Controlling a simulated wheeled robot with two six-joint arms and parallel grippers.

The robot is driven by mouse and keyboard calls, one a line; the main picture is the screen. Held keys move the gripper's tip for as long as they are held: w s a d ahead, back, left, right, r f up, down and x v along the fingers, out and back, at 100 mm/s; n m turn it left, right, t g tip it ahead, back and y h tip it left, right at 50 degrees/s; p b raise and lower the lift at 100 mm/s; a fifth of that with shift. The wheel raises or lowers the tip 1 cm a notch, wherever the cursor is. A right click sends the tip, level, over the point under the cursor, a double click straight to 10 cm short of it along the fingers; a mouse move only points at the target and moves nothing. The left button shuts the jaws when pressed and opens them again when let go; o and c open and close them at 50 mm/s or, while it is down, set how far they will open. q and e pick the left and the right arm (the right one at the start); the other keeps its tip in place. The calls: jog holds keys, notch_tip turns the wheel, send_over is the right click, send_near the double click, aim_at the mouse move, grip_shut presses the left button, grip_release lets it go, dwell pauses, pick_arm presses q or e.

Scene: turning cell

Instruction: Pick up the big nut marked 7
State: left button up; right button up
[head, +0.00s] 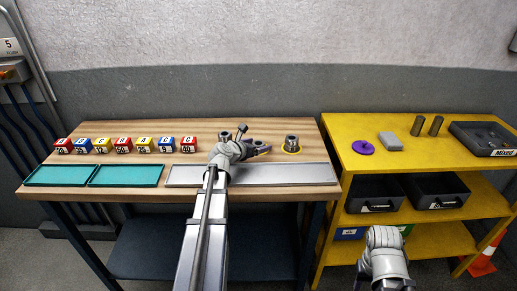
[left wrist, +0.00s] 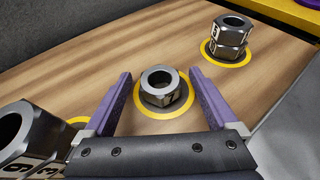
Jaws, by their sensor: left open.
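The big nut marked 7 (left wrist: 163,88) is a dark steel hexagonal nut on a yellow ring on the wooden bench. In the left wrist view it lies between the two purple fingers of my open left gripper (left wrist: 160,76), with a gap on each side. In the head view my left gripper (head: 261,150) is low over the bench and mostly covers this nut. My right gripper is not in view; only part of my right arm shows at the lower right.
Stacked nuts (left wrist: 230,36) stand on another yellow ring to the right. A large nut (left wrist: 32,148) is close beside the left finger. A grey tray (head: 300,174), teal trays (head: 62,175) and numbered coloured blocks (head: 123,145) share the bench. A yellow shelf (head: 350,160) adjoins it.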

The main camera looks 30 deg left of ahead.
pick_arm(q)
jog(key=shift+s, duration=0.1)
grip_shut()
dwell(0.6)
